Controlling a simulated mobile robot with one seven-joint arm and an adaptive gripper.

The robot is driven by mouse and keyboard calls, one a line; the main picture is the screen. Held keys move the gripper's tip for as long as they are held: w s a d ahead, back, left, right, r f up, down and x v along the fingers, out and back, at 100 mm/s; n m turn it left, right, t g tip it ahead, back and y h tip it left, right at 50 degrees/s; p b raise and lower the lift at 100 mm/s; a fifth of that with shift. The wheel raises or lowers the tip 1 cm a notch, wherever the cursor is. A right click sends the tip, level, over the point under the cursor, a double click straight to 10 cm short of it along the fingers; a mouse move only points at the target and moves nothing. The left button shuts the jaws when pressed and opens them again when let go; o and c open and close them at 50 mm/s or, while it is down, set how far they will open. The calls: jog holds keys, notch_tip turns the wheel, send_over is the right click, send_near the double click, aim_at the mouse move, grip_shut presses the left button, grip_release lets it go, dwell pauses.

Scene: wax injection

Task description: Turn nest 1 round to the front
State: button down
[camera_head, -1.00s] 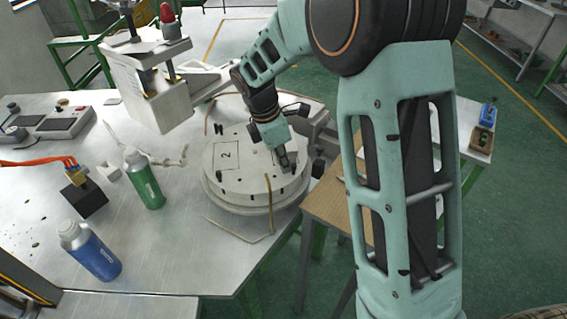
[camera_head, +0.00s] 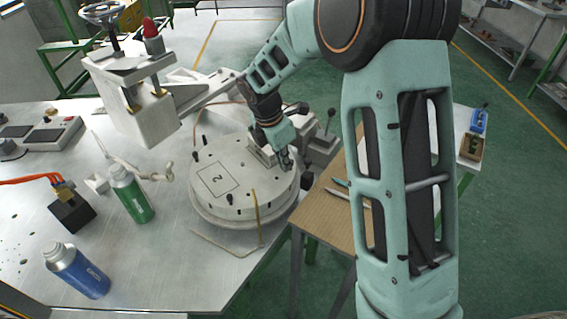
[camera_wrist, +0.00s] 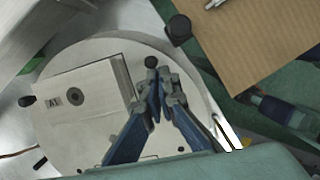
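The round pale turntable (camera_head: 225,206) sits at the table's right corner. Its outlined, bare nest marked 2 (camera_head: 217,178) lies at the front left, the numeral tilted. A pale block labelled A1 (camera_wrist: 97,105), with a round hole, lies on the turntable in the wrist view. It is partly hidden behind my arm in the head view (camera_head: 259,154). No numeral 1 is readable. My gripper (camera_head: 287,163) is low over the turntable's right side. In the wrist view its blue fingers (camera_wrist: 162,88) are nearly together beside a black-topped peg (camera_wrist: 151,62); contact is unclear.
A press with a red knob (camera_head: 150,28) stands behind left. A green bottle (camera_head: 131,195) and a blue bottle (camera_head: 79,270) stand left of the turntable. A thin bent rod (camera_head: 257,218) stands at its front rim. A brown board (camera_head: 327,217) lies to the right.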

jog(key=shift+w+d+p, duration=0.25)
jog(key=shift+w+p, duration=0.05)
jog(key=shift+w, duration=0.45)
jog(key=shift+w+d+p, duration=0.2)
jog(key=shift+w+p, duration=0.05)
jog(key=shift+w, duration=0.85)
